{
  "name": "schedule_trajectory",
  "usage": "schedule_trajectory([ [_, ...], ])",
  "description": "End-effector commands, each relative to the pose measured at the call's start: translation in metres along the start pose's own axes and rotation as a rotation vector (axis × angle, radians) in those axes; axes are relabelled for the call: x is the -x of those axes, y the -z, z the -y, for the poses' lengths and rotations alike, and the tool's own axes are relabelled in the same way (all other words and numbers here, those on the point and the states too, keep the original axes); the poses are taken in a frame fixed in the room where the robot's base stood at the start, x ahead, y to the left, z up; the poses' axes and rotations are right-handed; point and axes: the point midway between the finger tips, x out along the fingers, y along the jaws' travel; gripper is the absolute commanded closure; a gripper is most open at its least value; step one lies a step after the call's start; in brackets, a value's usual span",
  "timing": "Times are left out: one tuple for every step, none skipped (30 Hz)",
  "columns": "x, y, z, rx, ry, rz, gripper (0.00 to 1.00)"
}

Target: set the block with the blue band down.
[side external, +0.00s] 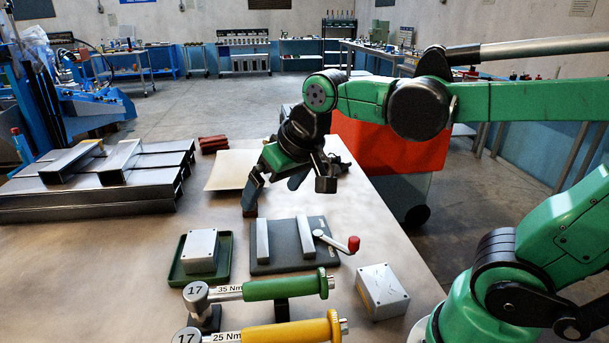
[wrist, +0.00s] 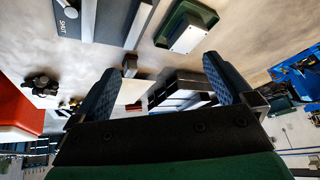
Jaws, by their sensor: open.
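My gripper (side external: 289,188) is open above the table, behind the vise; its two fingers stand wide apart in the wrist view (wrist: 160,65), with nothing held between them. No blue band shows on any block. A grey block (side external: 201,250) sits in a green tray (side external: 223,272); it also shows in the wrist view (wrist: 188,37). Another grey block (side external: 383,290) stands on the table at front right. A small brown block (side external: 250,211) is on the table below the gripper's left finger; it appears between the fingers in the wrist view (wrist: 130,66).
A dark vise (side external: 288,262) with two grey jaws and a red-knobbed crank (side external: 353,243) lies in mid-table. Green (side external: 285,288) and yellow (side external: 285,332) torque wrenches lie in front. Steel bars (side external: 95,185) are stacked at left. A beige sheet (side external: 231,168) lies behind.

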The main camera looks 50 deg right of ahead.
Motion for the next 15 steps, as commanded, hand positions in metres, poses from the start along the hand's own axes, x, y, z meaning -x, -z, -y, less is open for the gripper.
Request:
schedule_trajectory([
  [-0.001,-0.014,-0.005,0.035,0.001,-0.029,0.0],
  [-0.003,-0.021,-0.007,0.057,0.002,-0.046,0.0],
  [-0.005,-0.029,-0.009,0.083,0.001,-0.066,0.0],
  [-0.006,-0.033,-0.011,0.101,0.001,-0.08,0.0],
  [-0.007,-0.038,-0.012,0.116,0.0,-0.09,0.0],
  [-0.009,-0.042,-0.014,0.132,-0.001,-0.103,0.0],
  [-0.01,-0.045,-0.015,0.142,-0.001,-0.11,0.0],
  [-0.011,-0.046,-0.015,0.149,-0.002,-0.115,0.0],
  [-0.011,-0.049,-0.016,0.156,-0.002,-0.12,0.0],
  [-0.012,-0.049,-0.016,0.159,-0.003,-0.123,0.0],
  [-0.012,-0.05,-0.016,0.161,-0.003,-0.124,0.0],
  [-0.012,-0.05,-0.016,0.163,-0.003,-0.125,0.0],
  [-0.012,-0.05,-0.016,0.163,-0.003,-0.125,0.0],
  [-0.012,-0.05,-0.016,0.163,-0.003,-0.125,0.0],
  [-0.012,-0.049,-0.016,0.162,-0.003,-0.124,0.0],
])
